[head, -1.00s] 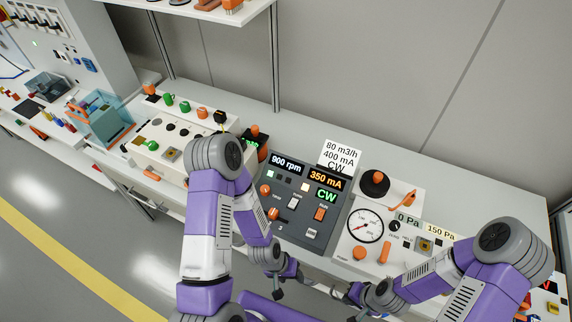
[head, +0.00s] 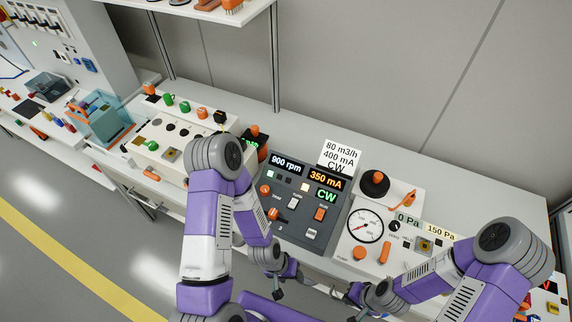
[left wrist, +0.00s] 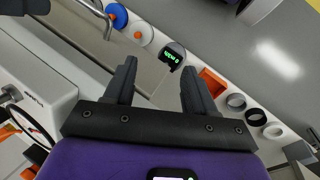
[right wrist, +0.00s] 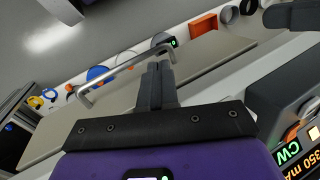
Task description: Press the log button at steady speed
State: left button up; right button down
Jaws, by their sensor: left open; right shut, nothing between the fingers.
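The dark sloped control panel (head: 283,228) stands on the bench in the middle of the head view, with displays reading 900 rpm, 350 mA and CW. A pale square button (head: 311,234) sits low on its right; its label is too small to read, so I cannot tell if it is the log button. My left gripper (head: 288,283) is open and empty, in front of and below the panel; its spread fingers show in the left wrist view (left wrist: 160,72). My right gripper (head: 345,292) is shut and empty, below the gauge unit; its closed fingers show in the right wrist view (right wrist: 159,70).
An orange rocker (head: 320,213), a knob (head: 273,213) and a slider (head: 294,202) share the panel. A white gauge unit (head: 348,246) stands right of it. A white control box (head: 195,128) stands left, partly behind my left arm. A metal bar handle (right wrist: 122,70) passes near my right fingers.

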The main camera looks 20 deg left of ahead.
dwell(0.3)
pick_arm(q)
grip_shut()
dwell(1.6)
